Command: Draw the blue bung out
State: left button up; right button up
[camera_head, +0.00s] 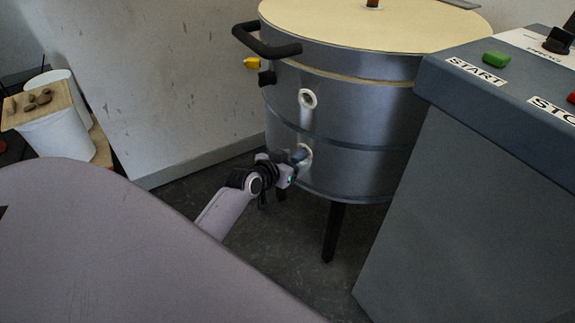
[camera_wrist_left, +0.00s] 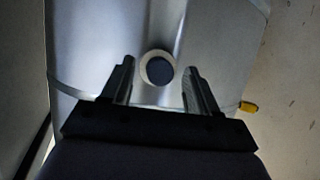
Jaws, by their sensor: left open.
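The blue bung (camera_head: 299,156) sits in the lower white-rimmed hole of the metal kiln (camera_head: 350,120). In the left wrist view the bung (camera_wrist_left: 160,71) is a dark round end inside a pale ring, straight ahead. My left gripper (camera_head: 292,162) is at the kiln's side, right by the bung, and partly covers it in the head view. In the left wrist view its two fingers (camera_wrist_left: 159,68) are apart, one on each side of the ring, with nothing held between them. Whether the fingers touch the bung cannot be told. My right gripper is not in view.
An upper white-rimmed hole (camera_head: 308,98) shows above the bung. A black handle (camera_head: 268,45) and a yellow fitting (camera_head: 252,63) stick out of the kiln's left side. A grey control console (camera_head: 470,190) stands close on the right. A white bucket (camera_head: 55,133) stands far left.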

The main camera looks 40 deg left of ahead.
pick_arm(q)
jog(key=shift+w, duration=0.1)
grip_shut()
dwell(0.3)
jog(key=shift+s+p, duration=0.6)
jog(key=shift+s, duration=0.1)
dwell(0.3)
jog(key=s+p, duration=0.4)
jog(key=s, duration=0.5)
jog(key=shift+s+p, duration=0.3)
jog(key=shift+p, duration=0.1)
dwell(0.8)
